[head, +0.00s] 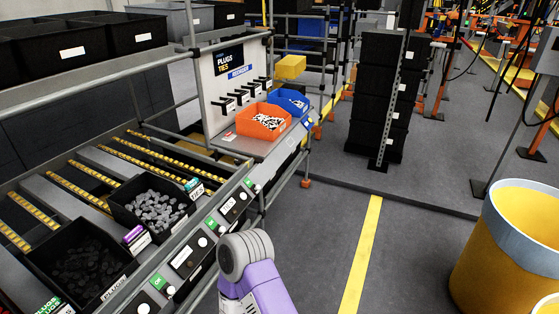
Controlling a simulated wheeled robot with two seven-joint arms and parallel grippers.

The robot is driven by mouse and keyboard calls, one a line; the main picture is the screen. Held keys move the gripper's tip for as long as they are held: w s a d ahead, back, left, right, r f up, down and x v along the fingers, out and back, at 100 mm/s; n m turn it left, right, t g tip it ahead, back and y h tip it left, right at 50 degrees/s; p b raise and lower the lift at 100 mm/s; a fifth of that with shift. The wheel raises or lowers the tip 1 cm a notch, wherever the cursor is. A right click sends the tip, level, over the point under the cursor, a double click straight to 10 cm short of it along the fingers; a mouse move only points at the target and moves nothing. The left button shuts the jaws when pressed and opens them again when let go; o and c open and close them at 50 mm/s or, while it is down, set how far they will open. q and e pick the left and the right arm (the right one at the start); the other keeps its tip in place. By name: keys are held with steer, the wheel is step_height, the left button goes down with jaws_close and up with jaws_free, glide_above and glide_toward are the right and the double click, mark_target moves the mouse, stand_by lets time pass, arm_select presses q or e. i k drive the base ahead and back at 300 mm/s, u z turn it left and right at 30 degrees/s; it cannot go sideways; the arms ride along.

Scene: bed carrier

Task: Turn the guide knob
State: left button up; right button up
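A sloped workstation rack (60,160) fills the left side. Along its front rail is a row of small control panels with green "ON" labels, white round parts and black parts. A purple and grey link of my own arm rises from the bottom centre, close to the right of these panels. Neither gripper's fingers show.
Black bins of grey plugs (158,211) and dark plugs (85,268) sit on the rack. An orange bin (284,128) and a blue bin (290,97) stand on the shelf behind. A yellow barrel (505,250) is at right. The floor between is clear.

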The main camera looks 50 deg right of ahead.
mark_target(233, 169)
steer(key=z, duration=2.25)
steer(key=i, duration=3)
steer(key=u, duration=2.6)
